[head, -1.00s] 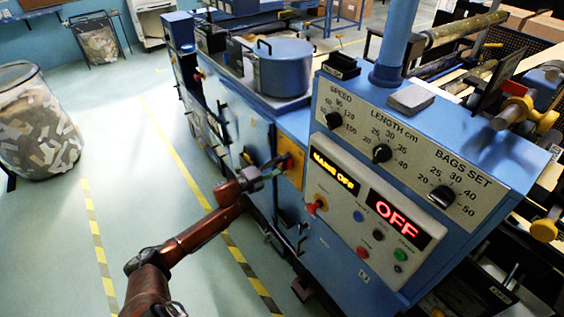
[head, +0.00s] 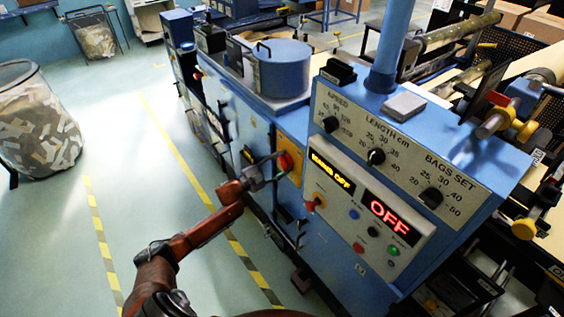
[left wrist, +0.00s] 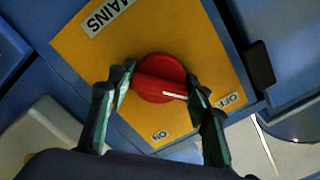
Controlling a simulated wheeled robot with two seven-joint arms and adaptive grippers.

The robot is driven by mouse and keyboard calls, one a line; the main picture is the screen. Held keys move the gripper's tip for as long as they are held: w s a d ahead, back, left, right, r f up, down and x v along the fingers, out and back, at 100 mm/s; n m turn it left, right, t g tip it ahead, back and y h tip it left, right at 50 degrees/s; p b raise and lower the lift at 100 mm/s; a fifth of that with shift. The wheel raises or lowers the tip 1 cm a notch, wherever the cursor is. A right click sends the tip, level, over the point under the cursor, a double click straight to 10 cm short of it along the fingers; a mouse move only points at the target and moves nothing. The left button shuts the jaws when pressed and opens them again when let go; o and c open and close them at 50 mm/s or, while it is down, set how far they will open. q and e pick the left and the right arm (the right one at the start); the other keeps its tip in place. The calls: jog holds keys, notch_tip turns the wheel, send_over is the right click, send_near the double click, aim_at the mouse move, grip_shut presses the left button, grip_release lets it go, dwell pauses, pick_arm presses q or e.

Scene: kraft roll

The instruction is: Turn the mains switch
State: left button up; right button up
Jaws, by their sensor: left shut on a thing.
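The mains switch is a red rotary knob (left wrist: 158,68) on a yellow plate (left wrist: 82,52) marked MAINS, ON and OFF. The white line on its grip bar points toward the OFF label. In the head view the switch (head: 285,161) is on the side of the blue machine. My left gripper (left wrist: 160,83) has its two fingers on either side of the grip bar, shut on it. In the head view the left gripper (head: 271,171) reaches the plate and partly covers it. My right gripper is not in view.
The control panel beside the plate has a yellow display (head: 332,171) reading MAINS OFF and a red display (head: 390,216) reading OFF. A red-orange knob (head: 315,202) juts out nearby. The floor left of the machine is open, with a mesh waste bin (head: 38,120) farther left.

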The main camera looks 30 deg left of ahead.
pick_arm(q)
jog(key=shift+n, duration=0.7)
jog(key=o, duration=1.2)
jog(key=shift+c, duration=0.2)
jog(key=v, duration=1.2)
jog(key=shift+f, duration=0.1)
